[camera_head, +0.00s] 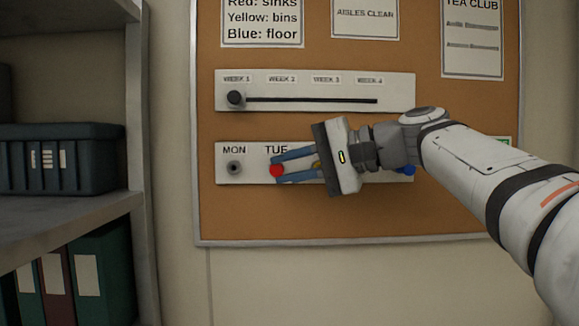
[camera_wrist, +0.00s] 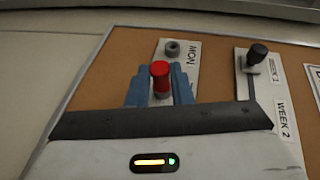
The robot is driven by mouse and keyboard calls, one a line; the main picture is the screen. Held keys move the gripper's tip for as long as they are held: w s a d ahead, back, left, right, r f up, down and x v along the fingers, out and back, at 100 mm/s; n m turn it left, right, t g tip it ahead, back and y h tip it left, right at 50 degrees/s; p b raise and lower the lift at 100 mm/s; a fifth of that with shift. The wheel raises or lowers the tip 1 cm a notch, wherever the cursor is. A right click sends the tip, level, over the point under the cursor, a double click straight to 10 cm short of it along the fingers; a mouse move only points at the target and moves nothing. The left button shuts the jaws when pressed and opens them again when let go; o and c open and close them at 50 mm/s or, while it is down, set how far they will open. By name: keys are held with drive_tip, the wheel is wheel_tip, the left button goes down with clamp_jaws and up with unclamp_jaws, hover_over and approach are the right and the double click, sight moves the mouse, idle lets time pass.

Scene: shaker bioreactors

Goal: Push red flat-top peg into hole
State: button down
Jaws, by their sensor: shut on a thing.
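The red flat-top peg (camera_head: 277,171) is between the blue fingertips of my gripper (camera_head: 279,168), in front of the lower white strip (camera_head: 222,178) near the TUE label. In the wrist view the red peg (camera_wrist: 160,80) stands between the two blue fingers (camera_wrist: 160,90), its flat top toward the camera. My gripper is shut on it. A hole with a grey ring (camera_head: 234,168) is under the MON label, left of the peg; the ring also shows in the wrist view (camera_wrist: 172,48). Whether the peg's lower end is in the strip is hidden.
The upper strip has a slider with a black knob (camera_head: 235,97) at WEEK 1; the knob shows in the wrist view (camera_wrist: 257,54). A blue peg (camera_head: 408,170) is right of my gripper on the lower strip. A shelf with a dark bin (camera_head: 60,160) stands left of the corkboard (camera_head: 300,225).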

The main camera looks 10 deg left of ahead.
drive_tip(key=c, duration=1.2)
unclamp_jaws()
drive_tip(key=shift+d, duration=0.1)
drive_tip(key=b+v, duration=0.1)
drive_tip(key=v, duration=0.6)
drive_tip(key=shift+d+b, duration=0.3)
